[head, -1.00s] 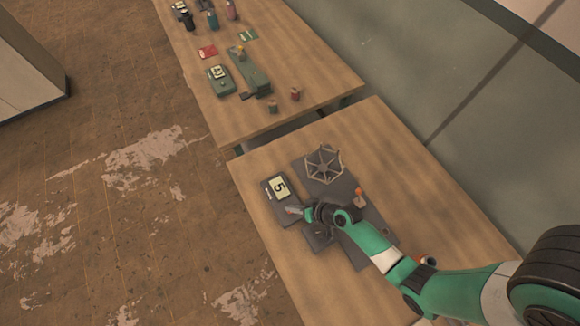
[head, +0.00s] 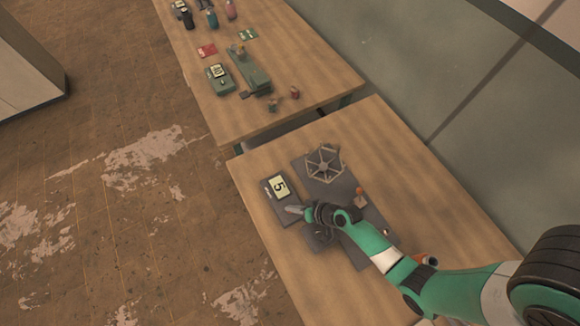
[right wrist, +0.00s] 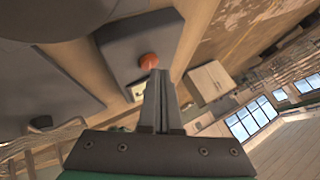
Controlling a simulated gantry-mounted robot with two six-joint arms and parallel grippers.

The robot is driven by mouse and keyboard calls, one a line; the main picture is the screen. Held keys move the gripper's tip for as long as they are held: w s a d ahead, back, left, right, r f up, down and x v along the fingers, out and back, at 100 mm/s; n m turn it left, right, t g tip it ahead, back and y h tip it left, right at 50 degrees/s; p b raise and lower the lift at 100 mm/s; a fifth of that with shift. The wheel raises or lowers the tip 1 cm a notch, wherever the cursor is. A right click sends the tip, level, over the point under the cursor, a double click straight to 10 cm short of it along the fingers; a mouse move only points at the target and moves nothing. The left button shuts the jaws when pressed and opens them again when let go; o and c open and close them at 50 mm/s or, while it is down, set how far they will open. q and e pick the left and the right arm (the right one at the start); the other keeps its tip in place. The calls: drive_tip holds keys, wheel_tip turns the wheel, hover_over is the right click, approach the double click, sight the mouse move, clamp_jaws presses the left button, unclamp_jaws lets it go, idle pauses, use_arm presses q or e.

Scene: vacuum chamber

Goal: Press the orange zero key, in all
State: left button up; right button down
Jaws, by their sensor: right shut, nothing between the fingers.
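A dark grey box with a display reading 5 (head: 279,187) lies near the left edge of the near table. The orange key (right wrist: 148,61) shows as a round button on the box's dark face in the right wrist view; in the head view my gripper hides it. My right gripper (head: 293,210) is shut and empty, its tips at the lower end of the box. In the right wrist view the closed fingertips (right wrist: 153,74) overlap the key's lower edge; I cannot tell whether they touch it. My left gripper is not in view.
A dark plate with a grey spoked wheel (head: 324,163) and an orange-topped lever (head: 360,191) sits right of the box. A second table (head: 316,77) beyond a gap holds a green device (head: 247,68), cards and bottles.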

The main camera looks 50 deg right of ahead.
drive_tip(key=shift+f+b, duration=0.4)
drive_tip(key=shift+f, duration=0.1)
drive_tip(key=shift+r, duration=0.15)
idle(0.4)
drive_tip(key=shift+r+p, duration=0.75)
drive_tip(key=shift+p, duration=0.1)
drive_tip(key=shift+r, duration=0.1)
wheel_tip(320, 180, up, 5)
drive_tip(key=p, duration=0.4)
drive_tip(key=shift+p, duration=0.4)
